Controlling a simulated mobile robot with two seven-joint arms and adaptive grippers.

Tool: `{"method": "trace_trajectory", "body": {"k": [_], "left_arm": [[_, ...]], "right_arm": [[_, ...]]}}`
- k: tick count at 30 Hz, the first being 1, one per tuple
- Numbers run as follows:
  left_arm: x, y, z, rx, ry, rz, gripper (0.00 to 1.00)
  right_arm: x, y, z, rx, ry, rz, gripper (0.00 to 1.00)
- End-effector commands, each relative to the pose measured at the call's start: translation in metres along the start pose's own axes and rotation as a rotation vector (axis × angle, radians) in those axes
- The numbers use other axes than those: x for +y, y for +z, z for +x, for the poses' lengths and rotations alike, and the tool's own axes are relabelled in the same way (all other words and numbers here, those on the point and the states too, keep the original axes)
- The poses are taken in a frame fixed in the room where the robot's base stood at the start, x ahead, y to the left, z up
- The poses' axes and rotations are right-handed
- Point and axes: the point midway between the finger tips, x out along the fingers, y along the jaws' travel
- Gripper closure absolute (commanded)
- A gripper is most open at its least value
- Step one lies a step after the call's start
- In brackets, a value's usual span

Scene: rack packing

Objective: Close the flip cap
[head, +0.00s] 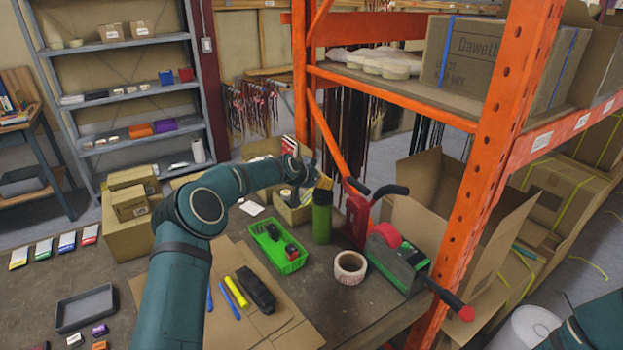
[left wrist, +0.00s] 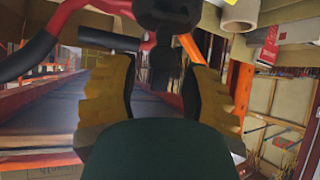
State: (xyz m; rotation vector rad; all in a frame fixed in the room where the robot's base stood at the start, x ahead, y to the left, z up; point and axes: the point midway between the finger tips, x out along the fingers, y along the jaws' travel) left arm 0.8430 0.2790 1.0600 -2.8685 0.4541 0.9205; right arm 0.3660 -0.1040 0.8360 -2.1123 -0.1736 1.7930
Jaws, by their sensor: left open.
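A green bottle (head: 322,218) stands upright on the workbench in the head view. My left gripper (head: 317,178) is at the bottle's top, with a yellow finger showing just above it. Its flip cap cannot be made out there. In the left wrist view my left gripper (left wrist: 160,80) shows two yellow ridged fingers spread apart, so it is open. A dark shape shows beyond the fingers; I cannot tell what it is. My right gripper is out of view.
A green bin (head: 278,249) and a tape roll (head: 350,268) stand near the bottle. Red-handled tools (head: 358,215) are close on its right. An orange rack post (head: 490,165) rises further right. A cardboard sheet (head: 290,325) lies in front with markers on it.

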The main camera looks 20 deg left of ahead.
Motion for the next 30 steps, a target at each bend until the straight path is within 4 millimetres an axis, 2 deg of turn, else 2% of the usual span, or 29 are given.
{"method": "trace_trajectory", "body": {"k": [5,18,24,30], "left_arm": [[-0.001,-0.001,-0.021,0.001,-0.002,0.001,0.54],[-0.001,0.000,-0.099,0.000,-0.002,-0.001,0.54],[0.000,0.001,-0.114,-0.001,-0.001,0.000,0.54],[0.000,0.000,-0.116,-0.001,0.000,0.000,0.54]], "right_arm": [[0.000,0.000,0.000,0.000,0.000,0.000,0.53],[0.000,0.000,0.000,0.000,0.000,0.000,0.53],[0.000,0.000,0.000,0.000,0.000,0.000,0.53],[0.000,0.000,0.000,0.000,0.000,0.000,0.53]]}}
